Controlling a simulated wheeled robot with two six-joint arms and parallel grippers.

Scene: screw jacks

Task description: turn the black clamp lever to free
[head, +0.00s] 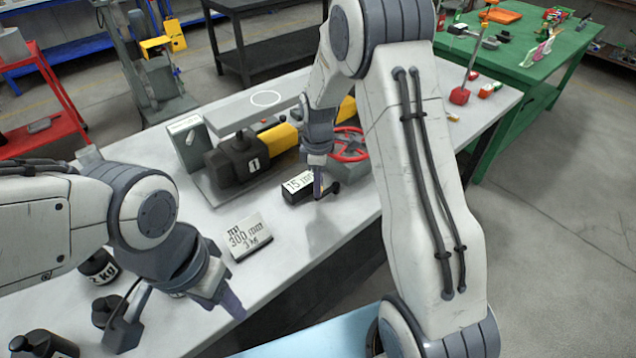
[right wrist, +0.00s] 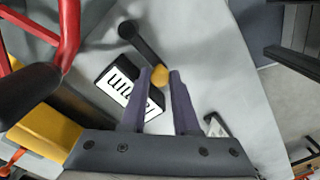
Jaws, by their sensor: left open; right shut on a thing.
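The black clamp lever (head: 333,188) sits beside the black block with the white "15 mm" label (head: 298,187). In the right wrist view the lever (right wrist: 143,45) runs from a round black knob to a yellow end (right wrist: 160,75). My right gripper (head: 319,188) points down at the lever; its fingertips (right wrist: 163,77) are shut on the yellow end. The lever's mounting is hidden by the gripper. My left gripper (head: 224,296) is open and empty over the table's front left, apart from the lever.
A red handwheel (head: 348,146) stands just behind the lever. A black block marked 1 (head: 235,160) joins a yellow body (head: 277,139). Black weights (head: 99,267) sit near my left arm. The table (head: 335,235) is clear in front.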

